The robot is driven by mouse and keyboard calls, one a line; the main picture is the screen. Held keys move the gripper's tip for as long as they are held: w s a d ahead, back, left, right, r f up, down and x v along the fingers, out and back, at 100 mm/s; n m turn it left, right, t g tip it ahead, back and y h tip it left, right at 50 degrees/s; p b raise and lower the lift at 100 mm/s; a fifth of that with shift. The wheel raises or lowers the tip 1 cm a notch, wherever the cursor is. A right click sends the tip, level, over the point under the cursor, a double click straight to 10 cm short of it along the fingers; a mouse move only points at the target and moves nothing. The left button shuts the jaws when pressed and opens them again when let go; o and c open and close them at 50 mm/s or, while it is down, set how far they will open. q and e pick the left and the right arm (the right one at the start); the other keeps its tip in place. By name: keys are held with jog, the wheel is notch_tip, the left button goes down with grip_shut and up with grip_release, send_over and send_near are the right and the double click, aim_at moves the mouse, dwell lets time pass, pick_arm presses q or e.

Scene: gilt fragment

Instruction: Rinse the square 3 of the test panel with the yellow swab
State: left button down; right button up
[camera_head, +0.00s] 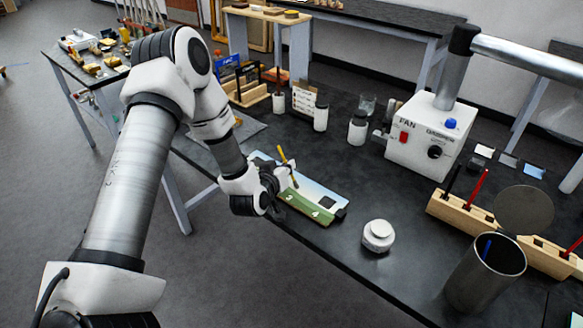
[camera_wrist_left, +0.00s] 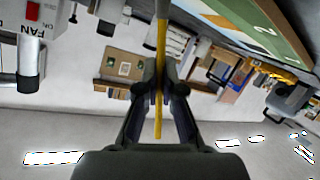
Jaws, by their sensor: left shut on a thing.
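The test panel (camera_head: 322,196), pale with a green lower edge and a dark square near its right end, lies on the dark bench. My left gripper (camera_head: 284,179) is over the panel's left part, shut on the yellow swab (camera_head: 283,156). The swab leans, its upper end sticking up above the fingers. In the left wrist view the swab (camera_wrist_left: 161,60) runs between the fingertips (camera_wrist_left: 161,88). There the panel (camera_wrist_left: 262,22) shows at upper right with a digit 2. My right gripper is not in view.
A white lidded jar (camera_head: 378,236) stands right of the panel. A metal bin (camera_head: 484,275) and a wooden rack (camera_head: 462,220) are further right. White bottles (camera_head: 321,117), a fan box (camera_head: 431,137) and a glass (camera_head: 367,105) stand behind.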

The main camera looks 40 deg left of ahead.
pick_arm(q)
jog(key=shift+d+f+b, duration=0.1)
jog(key=shift+d+b, duration=0.25)
jog(key=shift+d, duration=0.05)
jog(key=shift+s+d+b, duration=0.15)
jog(key=shift+d+b, duration=0.2)
jog(key=shift+d, duration=0.55)
jog(key=shift+a+p, duration=0.35)
jog(key=shift+a, duration=1.05)
jog(key=shift+d, duration=0.4)
jog(key=shift+d+b, duration=0.5)
jog(key=shift+d, duration=0.5)
jog(key=shift+a+p, duration=0.35)
jog(key=shift+a, duration=1.05)
